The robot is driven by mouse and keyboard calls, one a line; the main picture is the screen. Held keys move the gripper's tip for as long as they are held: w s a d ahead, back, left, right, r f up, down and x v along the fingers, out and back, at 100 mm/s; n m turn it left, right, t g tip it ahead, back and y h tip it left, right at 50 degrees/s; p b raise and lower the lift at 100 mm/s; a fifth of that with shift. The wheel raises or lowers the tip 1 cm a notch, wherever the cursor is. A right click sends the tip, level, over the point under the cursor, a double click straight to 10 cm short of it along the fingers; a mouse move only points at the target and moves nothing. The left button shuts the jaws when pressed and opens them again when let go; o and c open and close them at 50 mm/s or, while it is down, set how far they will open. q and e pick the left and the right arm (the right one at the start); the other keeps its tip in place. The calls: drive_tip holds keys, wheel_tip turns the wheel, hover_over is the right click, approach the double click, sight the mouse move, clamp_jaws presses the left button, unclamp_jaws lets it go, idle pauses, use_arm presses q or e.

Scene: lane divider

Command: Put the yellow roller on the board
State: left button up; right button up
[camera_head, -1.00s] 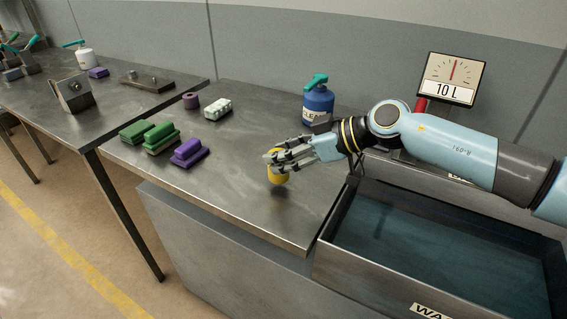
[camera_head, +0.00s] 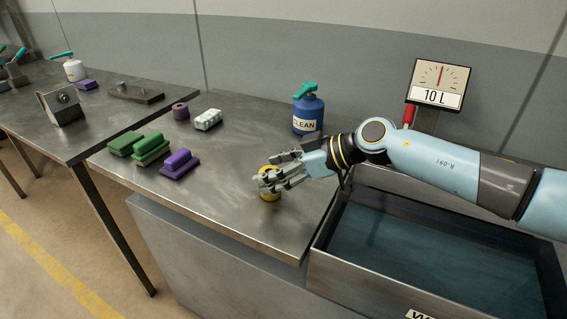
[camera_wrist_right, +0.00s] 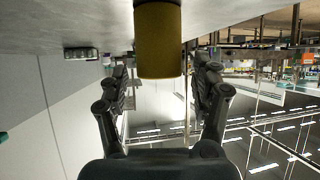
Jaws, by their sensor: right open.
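The yellow roller (camera_head: 270,197) stands upright on the bare steel table near its front right part. My right gripper (camera_head: 268,180) is around its upper part in the head view and hides some of it. In the right wrist view the roller (camera_wrist_right: 158,40) is between the open fingers (camera_wrist_right: 162,85), with a gap on each side. A dark flat plate (camera_head: 136,94) with a small peg, which may be the board, lies on the far left table. My left gripper is not in view.
Green blocks (camera_head: 124,143), a purple block (camera_head: 179,164), a purple cylinder (camera_head: 180,110) and a pale block (camera_head: 207,119) sit left on the table. A blue bottle (camera_head: 307,113) stands behind. A water tank (camera_head: 440,245) is at right. The table between blocks and gripper is clear.

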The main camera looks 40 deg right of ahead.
drive_tip(key=p+v, duration=0.2)
drive_tip(key=v, duration=1)
drive_tip(key=shift+f, duration=0.1)
